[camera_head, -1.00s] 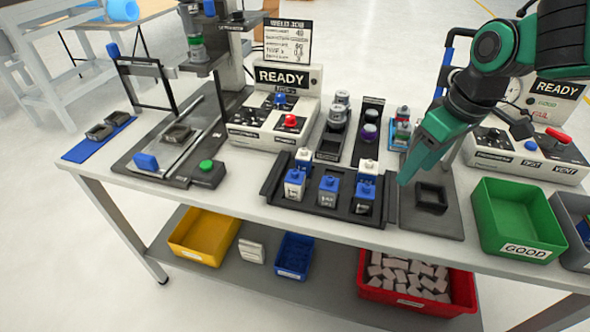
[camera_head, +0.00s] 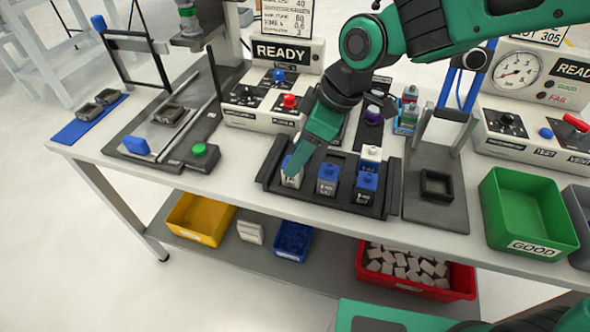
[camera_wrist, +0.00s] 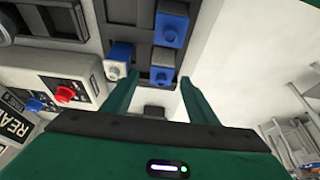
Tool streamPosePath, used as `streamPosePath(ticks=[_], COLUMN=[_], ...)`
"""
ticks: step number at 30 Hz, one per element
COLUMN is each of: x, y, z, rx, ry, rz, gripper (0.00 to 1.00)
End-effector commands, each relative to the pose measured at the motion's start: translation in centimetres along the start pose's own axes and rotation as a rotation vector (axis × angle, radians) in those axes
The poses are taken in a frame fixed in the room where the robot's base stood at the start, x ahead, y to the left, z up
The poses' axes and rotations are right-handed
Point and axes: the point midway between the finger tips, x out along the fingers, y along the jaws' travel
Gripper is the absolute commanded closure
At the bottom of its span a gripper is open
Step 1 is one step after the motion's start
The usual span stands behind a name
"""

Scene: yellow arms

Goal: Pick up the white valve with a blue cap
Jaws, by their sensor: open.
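The black tray (camera_head: 268,181) on the table holds several blocky valves. A white valve with a blue cap (camera_head: 291,177) stands at its front left and is partly hidden by my gripper (camera_head: 299,160). A grey valve with a blue cap (camera_head: 327,179) stands to its right, and another blue-capped valve (camera_head: 366,186) is at the front right. A white-topped valve (camera_head: 371,157) stands behind that one. In the wrist view my gripper (camera_wrist: 148,78) has its fingers apart, with blue-capped parts (camera_wrist: 171,28) ahead. I cannot tell whether the fingers touch the white valve.
A control box with a READY sign (camera_head: 285,57) stands behind the tray. A grey fixture plate (camera_head: 433,215) and a green GOOD bin (camera_head: 527,215) are to the right. A green-button box (camera_head: 203,157) is to the left. The table's front edge is close to the tray.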

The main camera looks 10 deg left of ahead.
Motion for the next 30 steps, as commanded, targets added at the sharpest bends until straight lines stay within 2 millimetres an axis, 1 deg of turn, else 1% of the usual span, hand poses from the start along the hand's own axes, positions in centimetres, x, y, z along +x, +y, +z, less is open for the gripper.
streamPosePath(ticks=[3, 6, 9, 12, 18, 20, 21, 24, 30], x=[1.9, 3.2, 4.1, 4.4, 4.4, 4.4, 4.4, 4.4, 4.4], y=[-0.2, -0.2, -0.1, -0.1, -0.1, -0.1, -0.1, -0.1, 0.0], z=[0.2, 0.2, 0.2, 0.2, 0.2, 0.2, 0.2, 0.2, 0.2], rx=[-0.001, -0.001, -0.001, 0.000, 0.000, 0.000, 0.000, 0.000, 0.001], ry=[-0.003, -0.002, -0.001, 0.000, 0.000, 0.000, 0.000, 0.000, 0.000], rz=[-0.004, -0.003, -0.002, 0.000, 0.001, 0.001, 0.001, 0.001, 0.001], gripper=[0.47, 0.47, 0.47, 0.47, 0.47, 0.61, 0.71, 0.92, 0.93])
